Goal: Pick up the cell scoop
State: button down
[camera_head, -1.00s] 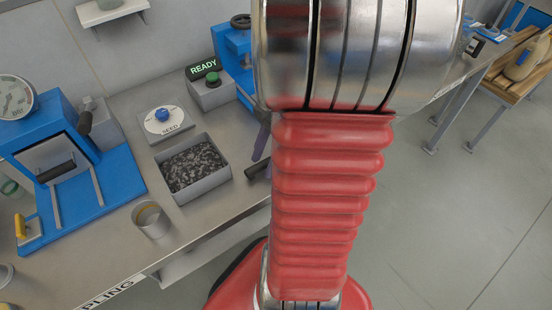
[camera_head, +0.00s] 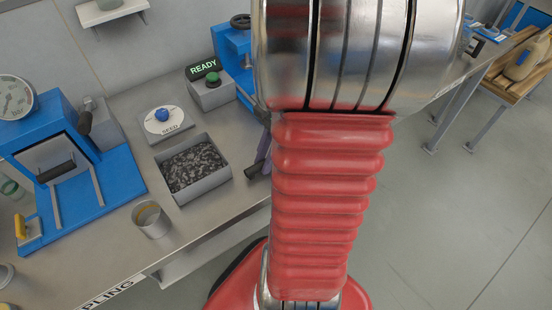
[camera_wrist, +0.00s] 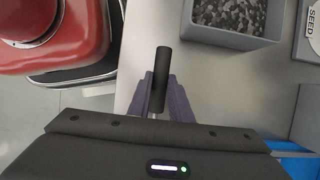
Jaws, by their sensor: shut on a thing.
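The black round handle (camera_wrist: 162,62) of what looks like the cell scoop stands out between the purple fingers of my gripper (camera_wrist: 162,88) in the wrist view. The fingers are shut on it, one on each side. The rest of the scoop is hidden under the gripper body. In the head view the handle (camera_head: 254,171) and a purple finger (camera_head: 264,150) show just left of my red arm, to the right of a grey bin; my arm hides the rest.
The grey bin (camera_head: 204,186) of dark and pale granules is close by; a metal cup (camera_head: 151,220) stands left of it. Behind are the SEED dial (camera_head: 166,123), the READY box (camera_head: 211,92) and blue presses (camera_head: 118,190). Open floor lies right.

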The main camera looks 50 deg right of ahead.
jog(key=shift+r, duration=0.1)
notch_tip(320, 180, up, 10)
dwell(0.7)
dwell(0.6)
